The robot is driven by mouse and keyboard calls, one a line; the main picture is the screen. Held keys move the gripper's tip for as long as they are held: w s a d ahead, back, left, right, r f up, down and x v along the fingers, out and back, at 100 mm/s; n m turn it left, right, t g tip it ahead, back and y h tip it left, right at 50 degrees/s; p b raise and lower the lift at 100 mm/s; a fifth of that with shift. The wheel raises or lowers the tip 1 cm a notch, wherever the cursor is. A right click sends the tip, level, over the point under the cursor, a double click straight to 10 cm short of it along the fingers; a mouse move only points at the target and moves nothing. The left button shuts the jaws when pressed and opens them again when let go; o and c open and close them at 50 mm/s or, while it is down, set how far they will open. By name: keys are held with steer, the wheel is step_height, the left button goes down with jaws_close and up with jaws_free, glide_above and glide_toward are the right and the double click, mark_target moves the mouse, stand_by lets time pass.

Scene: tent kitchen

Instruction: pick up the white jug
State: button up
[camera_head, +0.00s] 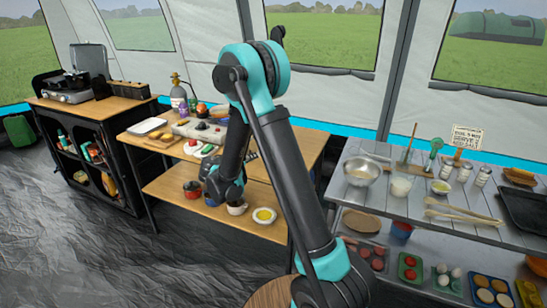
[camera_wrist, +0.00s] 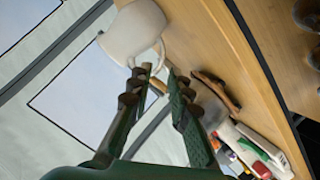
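The white jug (camera_wrist: 135,32) shows at the top of the wrist view, tilted in the picture by the camera's angle. It appears to be on a wooden tabletop (camera_wrist: 190,40), and its handle (camera_wrist: 161,52) faces my gripper. My gripper (camera_wrist: 159,72) is open, with a gap between its two dark ribbed fingers. The fingertips are close to the handle; I cannot tell whether they touch it. In the head view I cannot make out the jug, and my arm covers part of the middle wooden table (camera_head: 303,143). The gripper fingers are not clear there.
A brown object (camera_wrist: 216,90) and a white panel (camera_wrist: 250,148) with small coloured items lie farther along the tabletop. Dark round items stand on wood beyond its edge. In the head view, a grey slatted table (camera_head: 375,200) with a metal bowl (camera_head: 362,171) stands at right.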

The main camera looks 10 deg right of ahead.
steer(key=shift+x, duration=3.05)
steer(key=shift+a+f, duration=0.1)
jaws_close()
